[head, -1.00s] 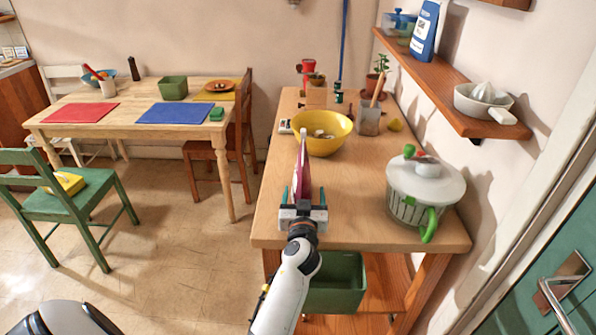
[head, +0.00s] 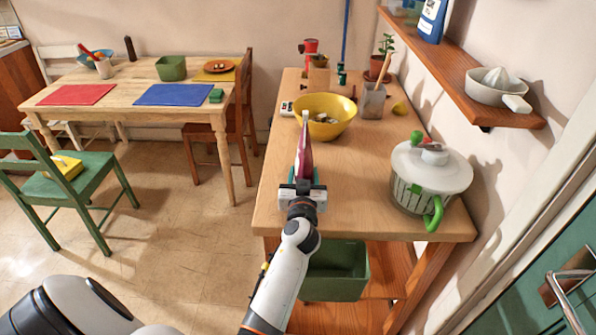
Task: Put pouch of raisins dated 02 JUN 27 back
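A purple-maroon pouch (head: 305,158) with a pale edge is seen nearly edge-on, upright at the front of the wooden worktable (head: 350,190). Its date cannot be read. My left gripper (head: 304,176) is at the near side of the pouch, with its teal fingers close against both sides; it looks shut on the pouch. Whether the pouch rests on the tabletop or is slightly above it, I cannot tell. My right gripper is not in view.
A yellow bowl (head: 340,108) stands just beyond the pouch. A white-lidded salad spinner (head: 430,180) is at right, a grey utensil pot (head: 372,104) behind. A wall shelf (head: 480,103) overhangs at right; a green bin (head: 335,275) sits below. The middle tabletop is clear.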

